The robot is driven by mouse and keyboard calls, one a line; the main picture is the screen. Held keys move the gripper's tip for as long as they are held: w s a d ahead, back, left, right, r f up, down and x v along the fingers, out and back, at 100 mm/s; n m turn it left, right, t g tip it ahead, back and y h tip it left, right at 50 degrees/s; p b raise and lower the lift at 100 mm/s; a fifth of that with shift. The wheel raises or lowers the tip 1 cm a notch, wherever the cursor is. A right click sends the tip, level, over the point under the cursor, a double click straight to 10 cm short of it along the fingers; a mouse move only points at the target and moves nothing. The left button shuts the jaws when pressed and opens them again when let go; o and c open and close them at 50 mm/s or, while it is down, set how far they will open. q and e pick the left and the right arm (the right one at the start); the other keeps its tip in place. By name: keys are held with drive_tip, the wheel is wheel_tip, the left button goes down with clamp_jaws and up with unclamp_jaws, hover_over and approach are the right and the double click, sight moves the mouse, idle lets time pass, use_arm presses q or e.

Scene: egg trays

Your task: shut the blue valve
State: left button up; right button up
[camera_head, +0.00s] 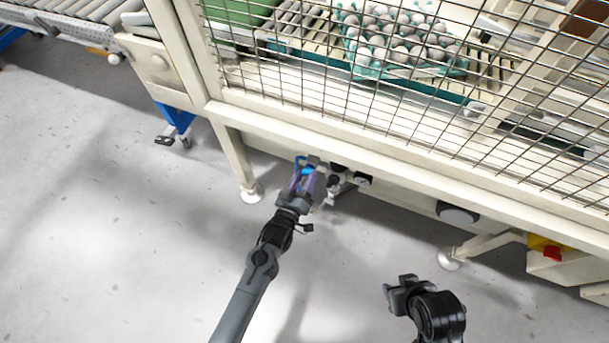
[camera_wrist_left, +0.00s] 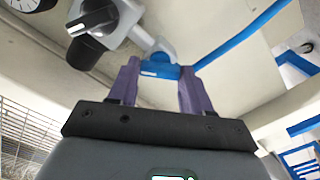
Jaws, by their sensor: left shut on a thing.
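The blue valve (camera_head: 307,171) sits on the pipework under the front beam of the caged machine. In the left wrist view the blue valve (camera_wrist_left: 160,70) shows its blue body between my two purple fingers, beside a grey fitting. My left gripper (camera_head: 302,179) reaches up to it from below; it also shows in the left wrist view (camera_wrist_left: 158,84). It is shut on the blue valve, with its fingers on either side. My right gripper (camera_head: 390,292) is over the floor at lower right, away from the valve; its finger gap is not clear.
A black knob (camera_wrist_left: 98,15) on a grey unit and a round gauge (camera_wrist_left: 22,4) are close beside the valve. A blue hose (camera_wrist_left: 245,35) runs to the upper right. A machine leg (camera_head: 240,165) stands to the left. The floor (camera_head: 110,220) is clear.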

idle(0.4)
use_arm(q)
drive_tip(key=o, duration=1.1)
drive_tip(key=shift+c, duration=0.2)
drive_tip(key=shift+s+a+p, duration=0.1)
drive_tip(key=shift+s+p, duration=0.15)
drive_tip(key=shift+p, duration=0.1)
drive_tip(key=p+v, duration=0.4)
drive_tip(key=v, duration=0.6)
drive_tip(key=shift+s, duration=0.1)
